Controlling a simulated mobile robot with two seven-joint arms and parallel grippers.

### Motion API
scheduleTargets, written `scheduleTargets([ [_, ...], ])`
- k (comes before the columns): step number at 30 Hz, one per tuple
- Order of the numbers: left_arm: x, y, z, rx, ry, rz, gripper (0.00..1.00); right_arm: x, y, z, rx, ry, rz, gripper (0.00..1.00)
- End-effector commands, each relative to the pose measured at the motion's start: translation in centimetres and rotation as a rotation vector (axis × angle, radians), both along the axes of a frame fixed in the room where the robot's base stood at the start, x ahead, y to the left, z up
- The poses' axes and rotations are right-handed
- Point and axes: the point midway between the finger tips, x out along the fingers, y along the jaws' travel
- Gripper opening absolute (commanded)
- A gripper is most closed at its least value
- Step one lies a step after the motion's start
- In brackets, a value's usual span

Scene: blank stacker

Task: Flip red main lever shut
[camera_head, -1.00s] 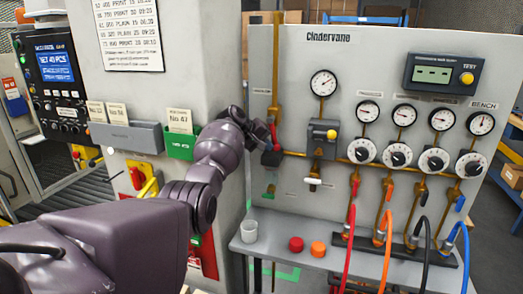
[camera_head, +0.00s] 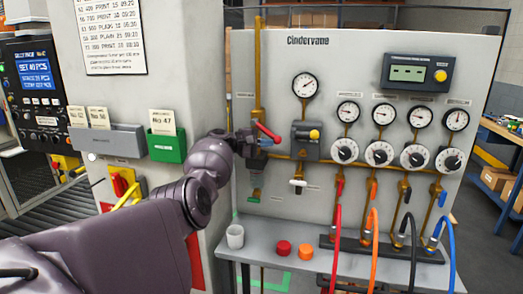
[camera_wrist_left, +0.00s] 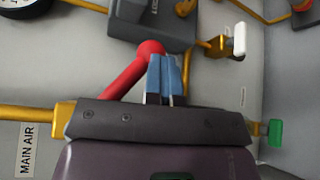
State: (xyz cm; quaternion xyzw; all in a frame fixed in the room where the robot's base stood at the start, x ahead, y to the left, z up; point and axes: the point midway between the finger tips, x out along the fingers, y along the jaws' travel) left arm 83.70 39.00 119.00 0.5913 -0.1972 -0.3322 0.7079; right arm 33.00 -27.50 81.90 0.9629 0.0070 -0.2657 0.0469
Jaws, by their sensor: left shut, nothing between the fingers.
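The red main lever (camera_head: 266,131) sits on the brass pipe at the panel's left side. In the head view it slants down to the right. In the left wrist view, the lever (camera_wrist_left: 124,80) is a red handle with a round knob, beside a "MAIN AIR" label. My left gripper (camera_head: 262,139) is at the lever, partly in front of its valve. Its blue fingertips (camera_wrist_left: 166,75) are together and empty, right beside the knob; whether they touch it I cannot tell. My right gripper is not in view.
A grey regulator with a yellow knob (camera_head: 314,134) is close to the right of the lever. Below are a white-handled valve (camera_head: 298,183) and a green-handled valve (camera_head: 255,194). A shelf (camera_head: 300,256) holds a cup and two caps. A green card bin (camera_head: 167,147) is left.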

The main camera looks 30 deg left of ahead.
Motion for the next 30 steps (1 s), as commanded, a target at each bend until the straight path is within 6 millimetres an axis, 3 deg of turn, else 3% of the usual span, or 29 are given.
scheduleTargets([
  [12,0.5,-1.9,2.1,-0.35,-0.085,-0.001,0.0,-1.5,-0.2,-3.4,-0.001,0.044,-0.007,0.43],
  [30,0.6,-2.4,4.0,-0.552,-0.135,0.0,0.0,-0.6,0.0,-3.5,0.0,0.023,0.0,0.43],
])
